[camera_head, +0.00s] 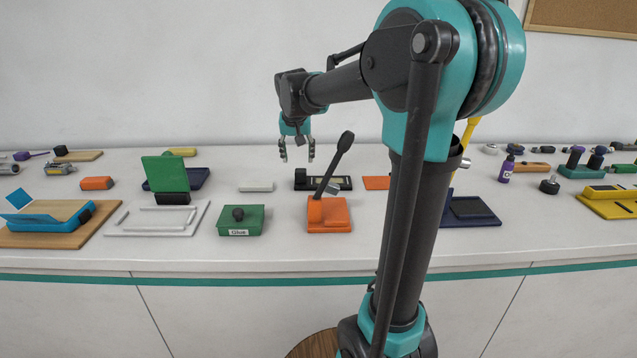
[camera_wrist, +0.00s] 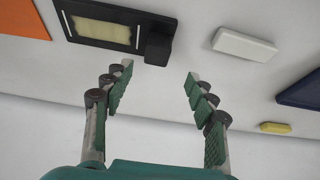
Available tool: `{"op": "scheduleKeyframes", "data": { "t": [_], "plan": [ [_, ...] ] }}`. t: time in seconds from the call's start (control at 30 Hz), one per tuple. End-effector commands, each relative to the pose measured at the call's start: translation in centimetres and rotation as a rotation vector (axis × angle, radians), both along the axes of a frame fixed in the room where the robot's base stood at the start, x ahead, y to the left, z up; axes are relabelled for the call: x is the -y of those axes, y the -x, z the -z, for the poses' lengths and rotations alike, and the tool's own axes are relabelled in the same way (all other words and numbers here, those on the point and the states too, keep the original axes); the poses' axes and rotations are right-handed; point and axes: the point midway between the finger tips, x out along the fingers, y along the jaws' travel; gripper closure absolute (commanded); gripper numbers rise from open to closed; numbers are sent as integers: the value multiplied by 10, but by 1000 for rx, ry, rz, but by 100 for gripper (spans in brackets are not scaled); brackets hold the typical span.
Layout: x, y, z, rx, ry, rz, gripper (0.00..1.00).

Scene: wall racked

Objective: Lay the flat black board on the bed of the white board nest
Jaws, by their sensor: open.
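A flat black board (camera_head: 340,184) with a pale panel, thin white lines and a raised block at one end lies on the counter beyond the orange lever stand. It also shows at the top of the wrist view (camera_wrist: 85,28). The white board nest (camera_head: 117,226), a flat plate with raised white rails, lies at the left front, its bed empty. My gripper (camera_head: 297,155) is open and empty, above the counter at the back, near the black board but apart from it. In the wrist view its fingertips (camera_wrist: 158,76) are spread with nothing between them.
A white block (camera_head: 256,187) and an orange plate (camera_head: 377,183) flank the black board. The orange lever stand (camera_head: 330,216) rises in front. A green box (camera_head: 240,221) and an upright green panel (camera_head: 165,174) stand by the nest. My arm hides part of the counter.

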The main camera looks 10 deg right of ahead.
Motion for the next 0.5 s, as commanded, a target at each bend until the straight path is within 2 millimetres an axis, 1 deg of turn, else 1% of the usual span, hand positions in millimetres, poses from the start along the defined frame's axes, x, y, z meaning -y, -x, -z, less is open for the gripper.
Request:
{"op": "scheduleKeyframes", "data": {
  "t": [0.03,0.1,0.37,0.5],
  "plan": [
    [1,-3,8,0,0,1,43],
    [1,-7,16,0,0,1,43],
    [4,-11,32,0,0,1,43],
    [9,-15,52,0,0,1,43]
  ]
}}
